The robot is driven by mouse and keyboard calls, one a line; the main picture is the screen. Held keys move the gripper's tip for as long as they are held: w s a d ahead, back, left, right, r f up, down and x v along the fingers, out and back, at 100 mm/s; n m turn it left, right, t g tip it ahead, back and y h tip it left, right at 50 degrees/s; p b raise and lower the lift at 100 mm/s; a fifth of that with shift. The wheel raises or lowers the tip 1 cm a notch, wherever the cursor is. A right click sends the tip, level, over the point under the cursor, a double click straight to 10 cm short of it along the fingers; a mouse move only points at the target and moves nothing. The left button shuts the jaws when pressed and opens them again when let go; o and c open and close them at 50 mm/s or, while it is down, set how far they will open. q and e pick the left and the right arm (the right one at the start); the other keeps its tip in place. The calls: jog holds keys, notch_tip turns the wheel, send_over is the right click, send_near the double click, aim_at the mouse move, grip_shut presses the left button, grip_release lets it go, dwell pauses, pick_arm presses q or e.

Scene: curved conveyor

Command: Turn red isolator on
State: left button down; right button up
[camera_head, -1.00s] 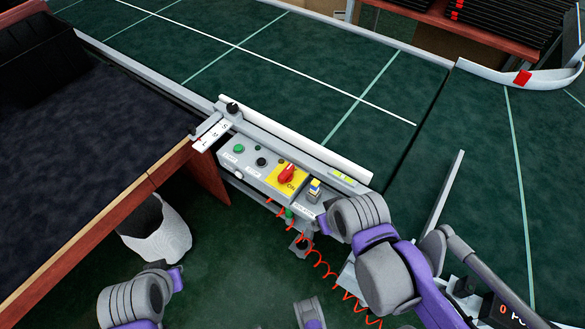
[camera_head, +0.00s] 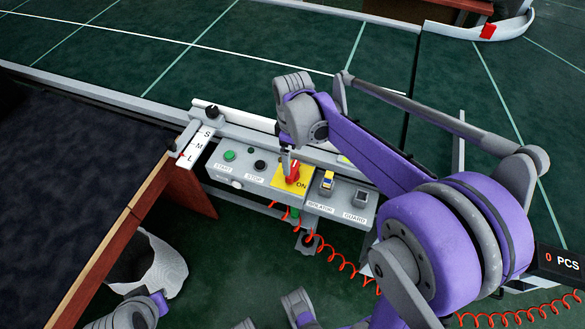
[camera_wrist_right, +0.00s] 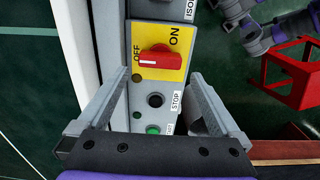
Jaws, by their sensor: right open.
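The red isolator (camera_head: 292,173) is a rotary knob on a yellow plate on the grey control box. In the right wrist view the red knob (camera_wrist_right: 158,58) lies crosswise, its white mark towards OFF; ON is printed on the other side. My right gripper (camera_wrist_right: 155,82) is open, its fingers apart, with the knob ahead of it between the fingertips' lines and not gripped. In the head view the right gripper (camera_head: 287,155) comes down over the knob and partly hides it. My left gripper is not clearly shown; only parts of my body appear at the bottom edge.
A red coiled cable (camera_head: 340,262) hangs below. The green conveyor (camera_head: 200,60) lies behind, a wooden-edged table (camera_head: 130,215) at left.

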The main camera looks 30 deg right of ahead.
aim_at(293, 169)
notch_tip(293, 169, down, 7)
jog(key=shift+r+b, duration=0.2)
jog(key=shift+b, duration=0.2)
jog(key=c, duration=1.1)
